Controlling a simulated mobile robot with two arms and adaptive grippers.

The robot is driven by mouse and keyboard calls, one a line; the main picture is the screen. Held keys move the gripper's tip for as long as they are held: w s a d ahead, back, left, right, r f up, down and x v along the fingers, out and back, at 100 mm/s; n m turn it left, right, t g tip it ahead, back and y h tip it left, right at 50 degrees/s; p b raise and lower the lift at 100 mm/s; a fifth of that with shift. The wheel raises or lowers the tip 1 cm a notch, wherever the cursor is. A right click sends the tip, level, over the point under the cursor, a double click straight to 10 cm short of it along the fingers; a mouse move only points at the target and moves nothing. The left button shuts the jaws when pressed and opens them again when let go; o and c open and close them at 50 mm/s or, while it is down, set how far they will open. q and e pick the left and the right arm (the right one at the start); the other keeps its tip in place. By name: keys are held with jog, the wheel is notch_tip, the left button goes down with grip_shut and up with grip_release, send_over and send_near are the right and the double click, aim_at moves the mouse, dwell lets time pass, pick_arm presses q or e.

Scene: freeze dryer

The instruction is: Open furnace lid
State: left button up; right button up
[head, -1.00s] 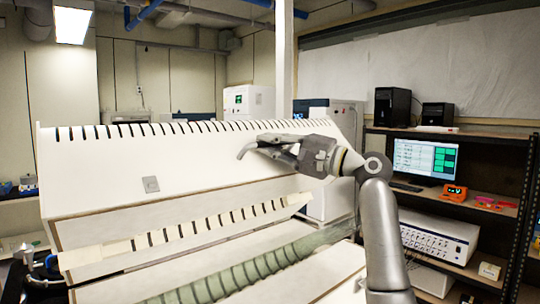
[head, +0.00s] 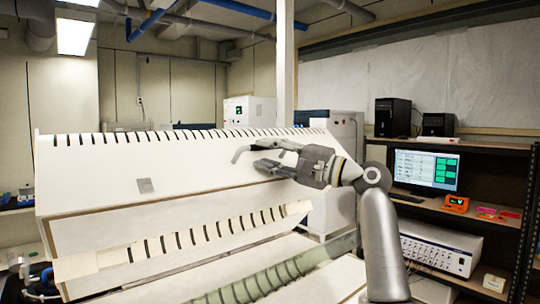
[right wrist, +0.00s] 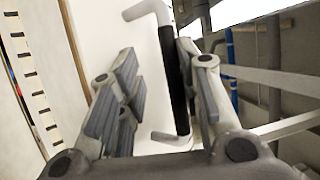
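The white furnace lid (head: 100,180) is raised and tilted back in the head view, with slots along its top edge. Its pale slotted underside (head: 180,240) and a ribbed greenish tube (head: 265,282) show below it. The lid handle (head: 240,151) is a grey bent bar on the lid's front. It also shows in the right wrist view as a black-gripped bar (right wrist: 174,85). My right gripper (head: 268,156) is open around the handle. In the right wrist view, the bar lies close to the right finger, with a gap to the left finger. My left gripper is out of view.
A shelf (head: 495,218) at the right holds a monitor (head: 426,169), an orange device (head: 456,203) and a white instrument (head: 440,248). White cabinets (head: 249,110) stand behind the lid. Room above the lid is clear.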

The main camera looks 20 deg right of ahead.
jog(key=v, duration=1.2)
